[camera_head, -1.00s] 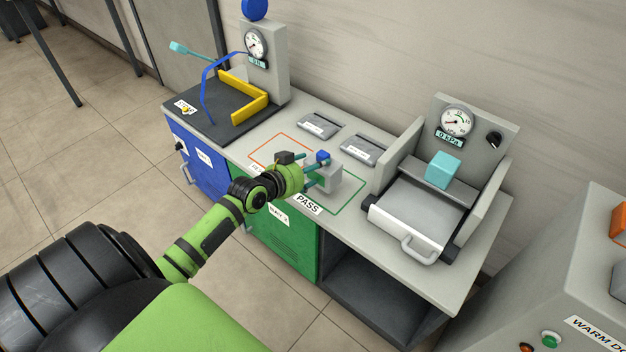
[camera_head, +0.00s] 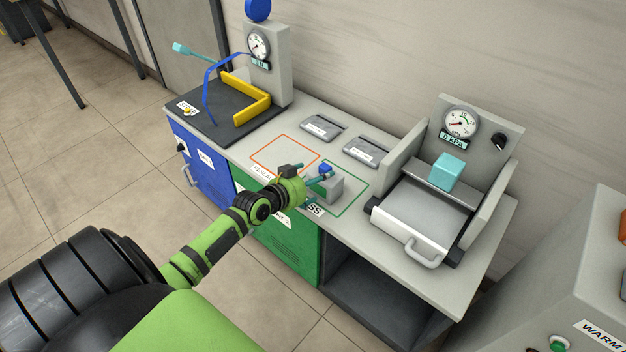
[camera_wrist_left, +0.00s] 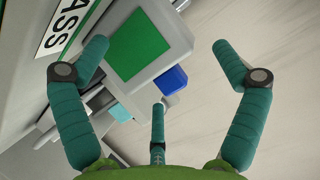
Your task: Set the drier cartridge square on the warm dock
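The likely drier cartridge, a grey box (camera_head: 330,190) with a blue knob, stands by the green PASS outline on the bench. In the left wrist view the box (camera_wrist_left: 176,34) shows a green square face and the blue knob (camera_wrist_left: 171,80). My left gripper (camera_head: 318,183) is at the box, its teal fingers spread. In the wrist view the fingers (camera_wrist_left: 165,70) are wide apart, with the box beyond and between them; I see no grip on it. The warm dock (camera_head: 575,300), a grey cabinet with a cut-off "WARM" label, is at the lower right. My right gripper is out of view.
A press-like station with a gauge (camera_head: 460,121), a teal block (camera_head: 445,171) and a handled tray (camera_head: 422,212) stands right of the box. An orange outline (camera_head: 292,136) is empty. A black station with a yellow bracket (camera_head: 250,100) is at the left.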

